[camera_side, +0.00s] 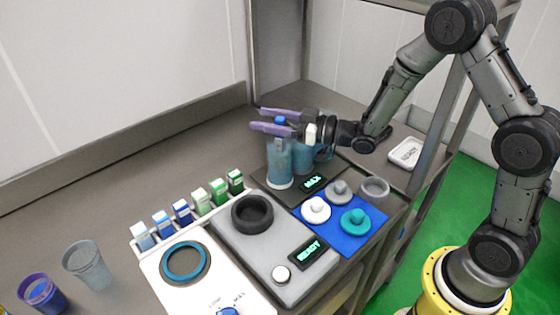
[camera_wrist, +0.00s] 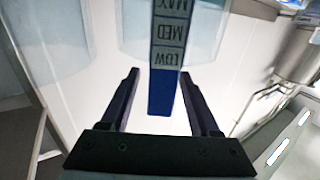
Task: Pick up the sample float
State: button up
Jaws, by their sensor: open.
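The sample float appears to be the flat stem with a blue end and a grey scale marked LOW, MED and MAX; in the wrist view the stem (camera_wrist: 163,92) lies between my two fingers. In the side view its blue top (camera_side: 281,120) shows at my gripper (camera_side: 257,118), above a translucent blue cup (camera_side: 279,168). My gripper is open, with its dark fingers on either side of the stem and gaps visible on both sides in the wrist view. The lower part of the float is hidden in the cup.
A second bluish vessel (camera_side: 304,158) stands close to the right of the cup. In front are a black ring (camera_side: 252,213), a blue mat (camera_side: 345,240) with white, grey and teal knobbed pieces, and a rack of small cartons (camera_side: 182,212). The counter at the back left is clear.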

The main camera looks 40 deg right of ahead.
grip_shut()
dwell(0.5)
